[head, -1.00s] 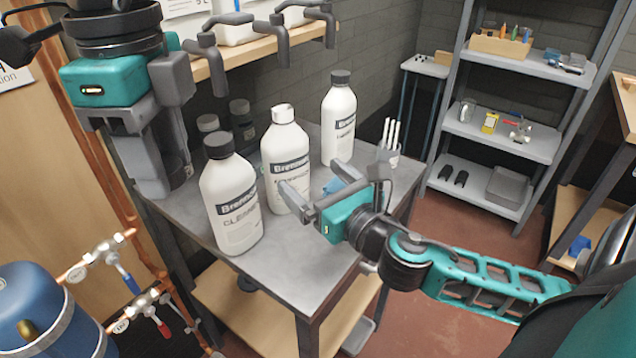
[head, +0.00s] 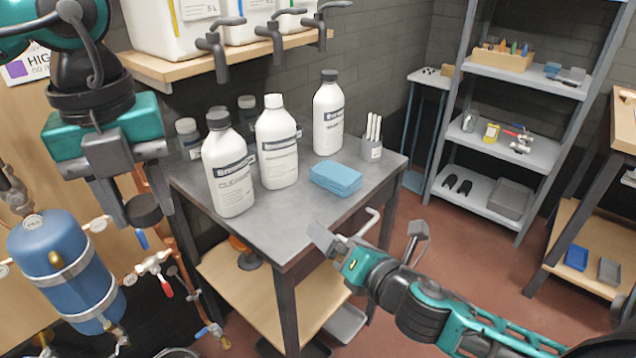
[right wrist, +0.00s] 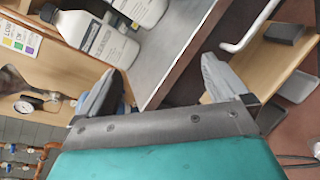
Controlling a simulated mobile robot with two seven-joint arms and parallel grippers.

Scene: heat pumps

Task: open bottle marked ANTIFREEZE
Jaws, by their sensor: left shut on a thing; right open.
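The middle white bottle (head: 277,150) stands upright on the grey table; its small label print looks like ANTIFREEZE but is hard to read. Its top is white, without a dark cap like its neighbours. The bottle marked CLEANER (head: 230,170) stands left of it and a third white bottle (head: 328,115) behind right, both dark-capped. My left gripper (head: 140,203), left of the table, is shut on a dark round cap (head: 144,212). My right gripper (head: 370,235) is open and empty at the table's front edge, apart from the bottles; it also shows in the right wrist view (right wrist: 155,88).
A blue sponge (head: 336,178) and a cup of white sticks (head: 372,148) are on the grey table (head: 290,222). Small jars stand behind the bottles. A shelf with tapped containers (head: 170,68) hangs above. A blue tank with pipes (head: 62,260) is at lower left.

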